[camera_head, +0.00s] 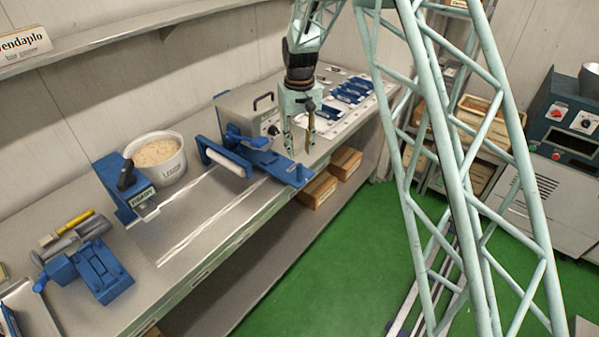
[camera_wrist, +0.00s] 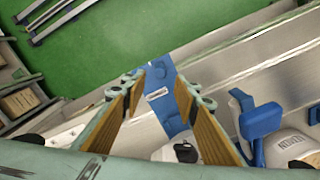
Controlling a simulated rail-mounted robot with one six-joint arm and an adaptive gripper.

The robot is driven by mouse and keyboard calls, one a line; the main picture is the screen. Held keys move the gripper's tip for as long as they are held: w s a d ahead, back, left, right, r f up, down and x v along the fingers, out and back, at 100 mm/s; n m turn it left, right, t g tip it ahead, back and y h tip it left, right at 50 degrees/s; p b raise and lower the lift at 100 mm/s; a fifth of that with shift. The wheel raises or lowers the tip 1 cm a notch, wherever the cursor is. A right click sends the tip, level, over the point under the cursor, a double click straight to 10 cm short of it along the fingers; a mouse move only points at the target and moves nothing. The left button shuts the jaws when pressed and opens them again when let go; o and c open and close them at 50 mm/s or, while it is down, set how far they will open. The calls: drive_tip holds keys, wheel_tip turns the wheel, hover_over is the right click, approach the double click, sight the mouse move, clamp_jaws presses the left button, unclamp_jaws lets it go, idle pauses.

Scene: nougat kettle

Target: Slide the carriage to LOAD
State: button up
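My gripper (camera_head: 299,142) hangs above the right end of a pair of pale rails (camera_head: 212,222) on the steel bench. Its two fingers are spread, with nothing between them. Below it is a blue plate (camera_head: 276,167) with a blue post at its front corner. Beside it stands a blue frame with a white roller bar (camera_head: 228,160). I cannot tell for sure which blue part is the carriage. In the wrist view, a blue labelled plate (camera_wrist: 163,98) shows between and beyond the open fingers (camera_wrist: 157,88). Its label is too small to read.
A blue stand (camera_head: 137,192) with a black knob and a label is at the rails' left end. A white tub (camera_head: 157,157) stands behind it. A grey box with a dial (camera_head: 252,112) and blue moulds (camera_head: 349,92) are at the back right. The bench's front edge drops to green floor.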

sight(300, 171)
wheel_tip(300, 171, down, 11)
drive_tip(key=shift+f+p, duration=0.2)
drive_tip(key=shift+p, duration=0.15)
idle(0.3)
clamp_jaws()
idle(0.4)
